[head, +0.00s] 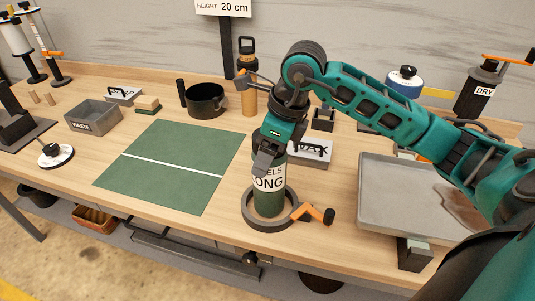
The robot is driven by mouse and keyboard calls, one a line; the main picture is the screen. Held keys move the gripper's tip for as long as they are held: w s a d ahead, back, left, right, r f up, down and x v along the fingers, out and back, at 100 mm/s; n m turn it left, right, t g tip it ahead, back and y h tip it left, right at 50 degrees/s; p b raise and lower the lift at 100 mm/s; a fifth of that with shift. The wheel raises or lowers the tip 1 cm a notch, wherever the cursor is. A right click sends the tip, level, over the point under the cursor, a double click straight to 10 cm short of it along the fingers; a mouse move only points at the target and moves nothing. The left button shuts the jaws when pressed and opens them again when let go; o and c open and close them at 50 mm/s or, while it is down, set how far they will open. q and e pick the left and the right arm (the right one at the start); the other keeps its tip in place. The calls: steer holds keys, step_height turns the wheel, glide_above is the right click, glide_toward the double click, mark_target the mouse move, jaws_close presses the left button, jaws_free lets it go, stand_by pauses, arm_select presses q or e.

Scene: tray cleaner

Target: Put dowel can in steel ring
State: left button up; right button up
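The green dowel can (269,201), with a white label reading "LONG", stands upright. Its lower end appears inside the grey steel ring (248,217), which lies on the bench and has an orange handle (314,213) at its right. My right gripper (265,163) points down over the top of the can, with one dark finger in front of the can's upper left side. The other finger is hidden, so its grip on the can cannot be told. Whether the can's base touches the bench is hidden by the ring's front rim. My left gripper is out of view.
A shallow grey tray (385,205) with a brown stain lies right of the ring, under my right arm. A green mat (180,150) lies to the left. The bench's front edge is close.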

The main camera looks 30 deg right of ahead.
steer(key=shift+f, duration=0.45)
steer(key=shift+f, duration=0.15)
steer(key=o, duration=1.7)
steer(key=shift+r, duration=0.5)
steer(key=v, duration=1.1)
steer(key=shift+s+d+r+p, duration=0.1)
steer(key=shift+s+r+p, duration=0.1)
steer(key=shift+p, duration=0.15)
